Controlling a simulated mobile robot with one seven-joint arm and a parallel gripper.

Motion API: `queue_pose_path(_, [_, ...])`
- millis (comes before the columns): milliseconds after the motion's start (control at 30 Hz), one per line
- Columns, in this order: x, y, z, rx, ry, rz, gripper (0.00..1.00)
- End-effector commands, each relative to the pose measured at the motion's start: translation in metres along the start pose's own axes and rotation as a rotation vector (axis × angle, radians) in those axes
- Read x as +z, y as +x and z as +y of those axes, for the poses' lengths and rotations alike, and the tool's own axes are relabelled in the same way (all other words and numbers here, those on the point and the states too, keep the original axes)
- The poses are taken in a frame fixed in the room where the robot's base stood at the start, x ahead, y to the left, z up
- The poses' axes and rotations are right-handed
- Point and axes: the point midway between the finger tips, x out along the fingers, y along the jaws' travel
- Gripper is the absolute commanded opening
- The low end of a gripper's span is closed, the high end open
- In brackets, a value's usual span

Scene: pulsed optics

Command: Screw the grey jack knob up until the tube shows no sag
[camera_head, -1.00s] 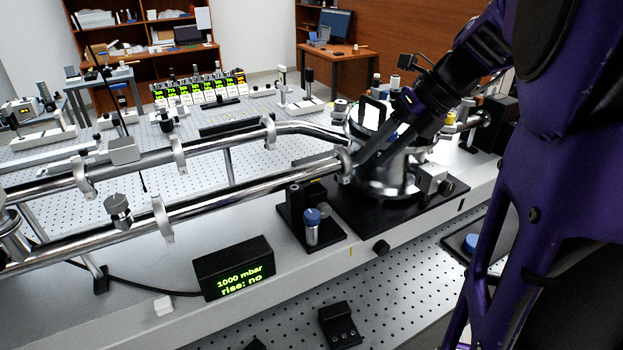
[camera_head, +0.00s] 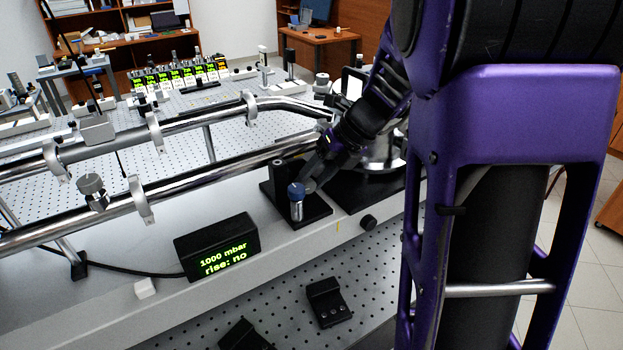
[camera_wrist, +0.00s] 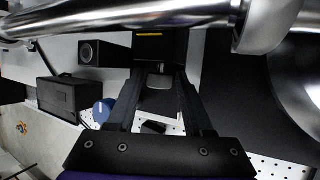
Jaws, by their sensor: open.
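The steel tube (camera_head: 215,170) runs across the head view and ends near the round metal chamber (camera_head: 388,155). Part of a tube (camera_wrist: 120,22) crosses the top of the wrist view. My gripper (camera_head: 312,178) is low beside the black stand under the tube's right end, just right of the blue-capped post (camera_head: 297,198). In the wrist view my gripper (camera_wrist: 160,74) is open, with a small grey piece (camera_wrist: 158,84) showing between its fingers. I cannot tell whether this is the jack knob or whether anything touches it. The blue cap (camera_wrist: 102,111) is outside the left finger.
A black display (camera_head: 217,248) reads "1000 mbar, rise: no". A grey knob (camera_head: 92,191) sits on the tube at left. Black blocks (camera_head: 327,302) lie on the perforated lower table.

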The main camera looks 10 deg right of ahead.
Motion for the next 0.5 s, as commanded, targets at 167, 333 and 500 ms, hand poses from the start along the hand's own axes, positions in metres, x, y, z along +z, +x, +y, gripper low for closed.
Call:
queue_pose_path(167, [0.0001, 0.0001, 0.0001, 0.000, 0.000, 0.000, 0.51])
queue_pose_path(333, [0.0001, -0.0002, 0.0001, 0.000, 0.000, 0.000, 0.26])
queue_pose_path(500, [0.0001, -0.0003, 0.0001, 0.000, 0.000, -0.001, 0.00])
